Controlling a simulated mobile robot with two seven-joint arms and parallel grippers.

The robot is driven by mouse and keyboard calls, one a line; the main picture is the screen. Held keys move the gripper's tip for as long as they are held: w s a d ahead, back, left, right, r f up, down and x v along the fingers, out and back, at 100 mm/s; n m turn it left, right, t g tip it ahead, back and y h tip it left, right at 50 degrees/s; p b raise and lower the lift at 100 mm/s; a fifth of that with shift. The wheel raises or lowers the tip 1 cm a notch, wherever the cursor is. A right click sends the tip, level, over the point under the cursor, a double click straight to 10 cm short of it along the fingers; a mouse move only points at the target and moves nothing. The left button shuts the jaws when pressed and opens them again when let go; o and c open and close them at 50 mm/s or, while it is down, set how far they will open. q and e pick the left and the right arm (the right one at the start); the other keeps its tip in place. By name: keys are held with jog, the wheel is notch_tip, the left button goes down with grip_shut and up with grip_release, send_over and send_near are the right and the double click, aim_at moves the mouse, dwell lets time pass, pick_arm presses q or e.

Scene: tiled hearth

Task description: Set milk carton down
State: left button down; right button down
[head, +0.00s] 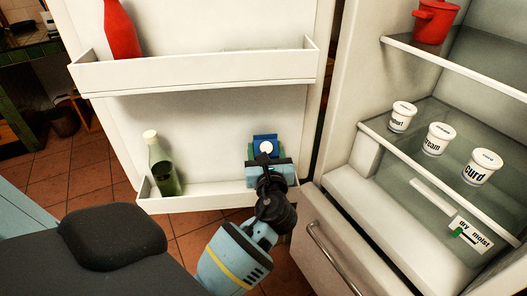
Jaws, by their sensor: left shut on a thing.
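The milk carton (265,138) is blue with a white round mark on its face. It is upright at the lower shelf of the open fridge door, near that shelf's right end. My left gripper (265,160) is in front of it and shut on it. The gripper and wrist hide the carton's lower part, so I cannot tell whether its base touches the shelf. The lower door shelf (215,198) has a low white rim. My right gripper is not in view.
A green bottle (163,172) stands at the left end of the lower door shelf. A red bottle (121,32) stands on the upper door shelf (200,72). Labelled white tubs (438,138) and a red pot (433,22) are inside the fridge. A drawer (322,245) is below right.

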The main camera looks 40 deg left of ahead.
pick_arm(q)
jog(key=shift+r, duration=0.2)
jog(key=shift+f, duration=0.1)
jog(key=shift+c, duration=2.4)
grip_release()
jog(key=shift+f, duration=0.15)
jog(key=v, duration=1.2)
